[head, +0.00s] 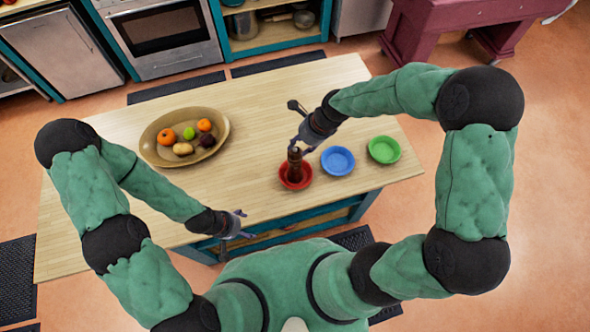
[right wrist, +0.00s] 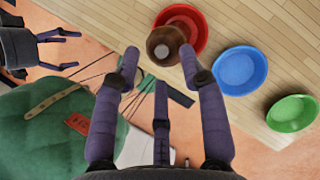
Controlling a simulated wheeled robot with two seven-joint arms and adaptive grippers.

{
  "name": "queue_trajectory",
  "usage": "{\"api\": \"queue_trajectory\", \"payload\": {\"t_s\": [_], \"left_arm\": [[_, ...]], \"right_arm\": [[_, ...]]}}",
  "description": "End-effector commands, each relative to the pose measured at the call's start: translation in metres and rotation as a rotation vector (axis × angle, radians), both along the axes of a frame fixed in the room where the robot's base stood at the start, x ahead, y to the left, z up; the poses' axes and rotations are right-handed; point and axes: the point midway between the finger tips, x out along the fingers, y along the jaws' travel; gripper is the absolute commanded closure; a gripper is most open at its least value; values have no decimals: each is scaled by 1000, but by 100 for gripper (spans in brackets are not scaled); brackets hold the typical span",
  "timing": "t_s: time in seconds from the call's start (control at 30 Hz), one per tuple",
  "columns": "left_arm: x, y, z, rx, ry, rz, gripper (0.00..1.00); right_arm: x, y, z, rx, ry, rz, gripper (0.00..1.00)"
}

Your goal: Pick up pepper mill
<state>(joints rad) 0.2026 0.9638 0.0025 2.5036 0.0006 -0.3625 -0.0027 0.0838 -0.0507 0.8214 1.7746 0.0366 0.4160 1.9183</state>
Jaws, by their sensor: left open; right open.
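The pepper mill (head: 295,165) is dark brown and stands upright at the red bowl (head: 306,181); its base appears to be inside the bowl. My right gripper (head: 299,143) is open, just beyond the top of the mill in the head view. In the right wrist view, the mill's round top (right wrist: 165,44) shows between and ahead of the spread fingers (right wrist: 160,72), with the red bowl behind it. I cannot tell whether a finger touches it. My left gripper (head: 240,225) is open and empty, by the table's near edge; it also shows in the right wrist view (right wrist: 72,50).
A blue bowl (head: 338,161) and a green bowl (head: 384,150) stand to the right of the red bowl on the wooden table (head: 255,110). A wide tan dish (head: 153,150) with fruit and vegetables lies at the left. The table's middle is clear.

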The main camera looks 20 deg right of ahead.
Motion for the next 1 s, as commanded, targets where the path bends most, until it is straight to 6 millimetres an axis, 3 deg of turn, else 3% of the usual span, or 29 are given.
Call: {"api": "queue_trajectory", "payload": {"t_s": [0.2, 0.47, 0.6, 0.63, 1.0], "left_arm": [[0, 0, 1, 0, -1, 0, 22], [0, 0, 1, 0, 0, 0, 22], [0, 0, 1, 0, 0, 0, 22], [0, 0, 1, 0, -1, 0, 22], [0, 0, 1, 0, -1, 0, 22]], "right_arm": [[4, 7, -21, 0, -1, 0, 58], [5, 8, -22, 0, -2, 0, 58], [5, 8, -22, 0, -2, 0, 97], [5, 8, -22, 0, -2, 0, 100], [5, 7, -21, 0, -4, 0, 100]]}}
